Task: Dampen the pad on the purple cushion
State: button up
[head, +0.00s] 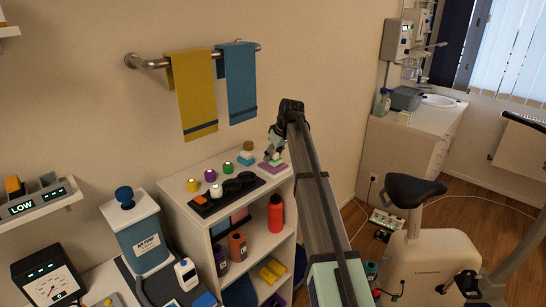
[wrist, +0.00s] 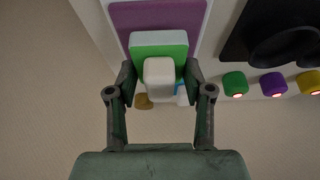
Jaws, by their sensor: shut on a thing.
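The purple cushion (head: 268,169) lies flat at the right end of the shelf top. It fills the top of the wrist view (wrist: 165,17). The pad, a green block with a white face and a pale rounded knob (wrist: 172,45), is between my gripper's fingers. My gripper (wrist: 158,80) is shut on the pad, over the cushion's near edge. In the head view my gripper (head: 273,150) is small and reaches down at the cushion. Whether the pad touches the cushion is hard to tell.
A black tray (head: 232,190) and green, purple and yellow knobs (wrist: 273,83) are close by. The wall with two towels (head: 196,95) rises behind.

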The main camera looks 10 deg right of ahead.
jog(key=shift+r+p, duration=1.1)
jog(key=shift+r, duration=1.85)
